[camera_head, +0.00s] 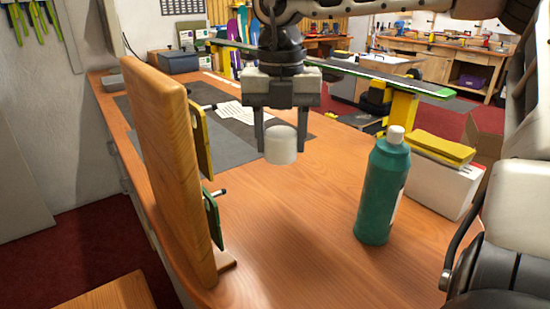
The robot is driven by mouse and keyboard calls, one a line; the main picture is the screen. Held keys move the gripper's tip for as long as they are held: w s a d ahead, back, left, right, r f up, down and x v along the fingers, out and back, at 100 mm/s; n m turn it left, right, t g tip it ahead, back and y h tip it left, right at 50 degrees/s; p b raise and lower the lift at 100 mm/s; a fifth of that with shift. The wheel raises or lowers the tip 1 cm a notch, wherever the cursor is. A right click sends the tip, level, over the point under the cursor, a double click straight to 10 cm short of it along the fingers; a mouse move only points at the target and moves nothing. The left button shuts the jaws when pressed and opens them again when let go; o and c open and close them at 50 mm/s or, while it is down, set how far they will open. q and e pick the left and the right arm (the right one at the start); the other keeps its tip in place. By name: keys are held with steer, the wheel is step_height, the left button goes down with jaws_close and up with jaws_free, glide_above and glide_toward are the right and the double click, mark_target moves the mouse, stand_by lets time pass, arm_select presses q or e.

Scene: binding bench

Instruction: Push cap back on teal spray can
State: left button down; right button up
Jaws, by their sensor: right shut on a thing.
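The teal spray can (380,195) stands upright on the wooden bench, right of centre, with a small white top (395,134). My right gripper (280,145) points down near the middle of the view. It is shut on a white cylindrical cap (281,146), which hangs below the fingertips, above the bench. The cap is to the left of the can and apart from it. My left gripper does not show.
A tall wooden board (168,165) stands upright at the left of the bench (290,265). A white box (440,185) with a yellow thing (442,147) on top stands right of the can. Bare bench lies between board and can.

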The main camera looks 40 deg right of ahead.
steer(key=s+d+r+p, duration=0.2)
steer(key=s+d+r, duration=0.3)
steer(key=r, duration=0.4)
step_height(320, 180, up, 6)
steer(key=f+p, duration=0.1)
steer(key=p, duration=0.1)
glide_above(396, 128)
steer(key=shift+d+f+b, duration=0.1)
steer(key=shift+f+b, duration=0.6)
steer(key=shift+b, duration=0.15)
steer(key=shift+f+b, duration=0.7)
steer(key=shift+f, duration=0.15)
steer(key=shift+f+b, duration=0.75)
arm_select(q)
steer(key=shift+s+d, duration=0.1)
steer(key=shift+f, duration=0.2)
